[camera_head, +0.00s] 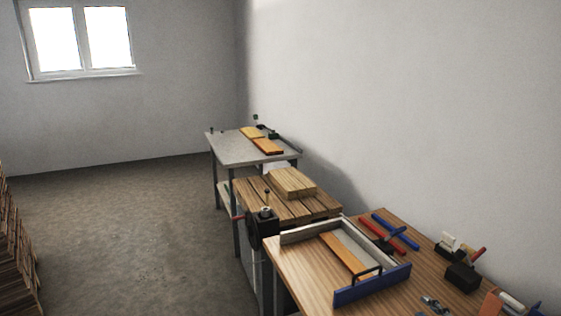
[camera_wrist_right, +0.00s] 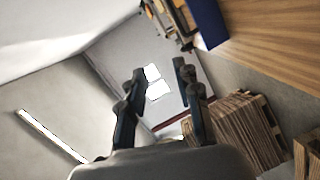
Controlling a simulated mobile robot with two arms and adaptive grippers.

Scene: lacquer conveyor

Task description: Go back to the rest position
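My right gripper (camera_wrist_right: 158,90) shows in the right wrist view with its two dark fingers spread apart. It is open and nothing is between the fingers. It is in free air, with the wooden workbench (camera_wrist_right: 270,35) at the upper right of that view. In the head view neither gripper is visible. My left gripper is not in any view.
The wooden bench (camera_head: 300,274) holds a blue-fronted tray (camera_head: 372,286) with an orange board (camera_head: 346,256). Behind stand a plank-topped bench (camera_head: 285,208) and a grey table (camera_head: 232,150). Stacked wood (camera_head: 14,240) stands at left. The floor (camera_head: 120,230) between is clear.

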